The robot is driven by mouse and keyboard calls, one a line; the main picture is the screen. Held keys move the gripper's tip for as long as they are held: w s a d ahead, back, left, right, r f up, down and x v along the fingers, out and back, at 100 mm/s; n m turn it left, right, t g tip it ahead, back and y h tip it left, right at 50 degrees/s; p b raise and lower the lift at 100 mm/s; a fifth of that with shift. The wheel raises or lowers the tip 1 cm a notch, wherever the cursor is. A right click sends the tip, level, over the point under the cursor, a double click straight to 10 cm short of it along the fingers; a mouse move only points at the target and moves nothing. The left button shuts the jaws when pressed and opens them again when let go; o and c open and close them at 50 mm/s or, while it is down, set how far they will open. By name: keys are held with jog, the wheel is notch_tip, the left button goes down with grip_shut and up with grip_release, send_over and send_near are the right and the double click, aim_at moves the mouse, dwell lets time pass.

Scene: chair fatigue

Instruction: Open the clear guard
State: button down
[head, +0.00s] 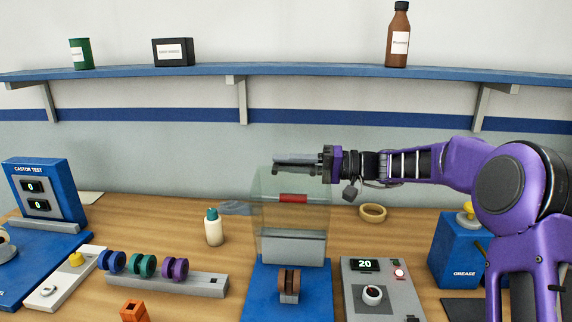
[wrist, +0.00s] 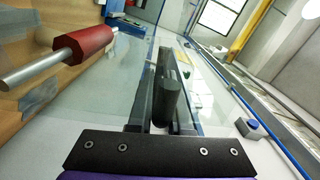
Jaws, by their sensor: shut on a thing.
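The clear guard (head: 265,225) is a see-through panel that stands raised and roughly upright over the blue machine base (head: 261,296). A red grip (head: 293,198) crosses its middle; in the wrist view the red grip (wrist: 82,44) sits on a metal rod at upper left, apart from my fingers. My gripper (head: 277,162) lies level at the guard's top edge, reaching in from the right. In the wrist view my gripper (wrist: 166,62) has its fingers close together, shut on the guard's edge; the exact contact is hard to see. A brown wheel (head: 289,281) sits below the guard.
A control box (head: 380,290) showing 20 stands right of the base, with a blue grease unit (head: 457,250) further right. A cream bottle (head: 213,228) and a rack of colored wheels (head: 172,284) are left. A tan ring (head: 372,212) lies behind. The shelf (head: 290,70) runs above my arm.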

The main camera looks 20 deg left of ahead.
jog(key=c, duration=0.8)
grip_release()
jog(key=shift+c, duration=0.2)
jog(key=v, duration=1.7)
jog(key=shift+d, duration=0.2)
